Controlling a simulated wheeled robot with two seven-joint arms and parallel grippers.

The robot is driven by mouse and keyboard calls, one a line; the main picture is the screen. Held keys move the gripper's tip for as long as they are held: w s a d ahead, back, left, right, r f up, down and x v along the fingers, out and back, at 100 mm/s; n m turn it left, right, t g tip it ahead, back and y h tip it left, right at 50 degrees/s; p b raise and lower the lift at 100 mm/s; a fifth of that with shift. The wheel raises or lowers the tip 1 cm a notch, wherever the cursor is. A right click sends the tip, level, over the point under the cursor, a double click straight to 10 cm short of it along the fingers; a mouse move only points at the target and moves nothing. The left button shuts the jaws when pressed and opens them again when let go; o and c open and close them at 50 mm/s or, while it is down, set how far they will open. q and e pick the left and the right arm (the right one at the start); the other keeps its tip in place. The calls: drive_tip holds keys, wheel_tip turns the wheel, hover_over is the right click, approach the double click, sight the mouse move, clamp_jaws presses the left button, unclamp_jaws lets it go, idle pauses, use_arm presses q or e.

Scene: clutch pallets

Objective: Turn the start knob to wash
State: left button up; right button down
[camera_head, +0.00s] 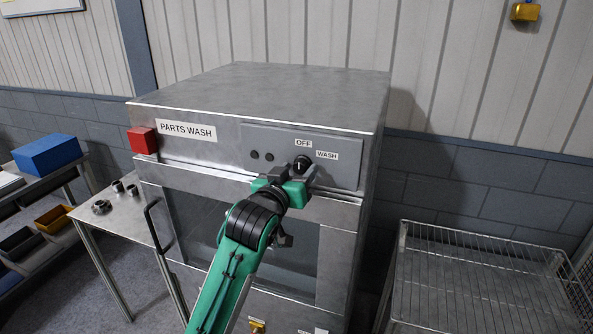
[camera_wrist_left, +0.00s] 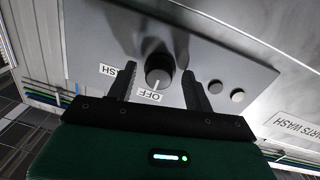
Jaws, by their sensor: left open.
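The start knob (camera_head: 301,162) is a round black dial on the grey control panel (camera_head: 342,172) of the PARTS WASH machine. In the left wrist view the knob (camera_wrist_left: 158,71) shows a white mark pointing toward the OFF label (camera_wrist_left: 149,96). The WASH label (camera_head: 327,155) is to the knob's right in the head view. My left gripper (camera_head: 298,174) is at the panel, partly hiding the knob's lower side. In the left wrist view its two dark fingers (camera_wrist_left: 159,80) are open, one on each side of the knob, with visible gaps. My right gripper is not in view.
A red button box (camera_head: 142,141) is at the machine's left front corner. The machine's door handle (camera_head: 153,226) is below it. A side table (camera_head: 125,219) with small metal parts stands left; a wire basket (camera_head: 480,275) stands right.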

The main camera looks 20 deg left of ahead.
use_arm(q)
drive_tip(key=c, duration=1)
drive_tip(key=shift+m, duration=1)
drive_tip(key=m, duration=0.3)
drive_tip(key=shift+r, duration=0.1)
drive_tip(key=m, duration=0.6)
drive_tip(key=shift+g+y, duration=0.3)
drive_tip(key=shift+g, duration=0.1)
drive_tip(key=shift+m, duration=0.4)
drive_tip(key=o, duration=1)
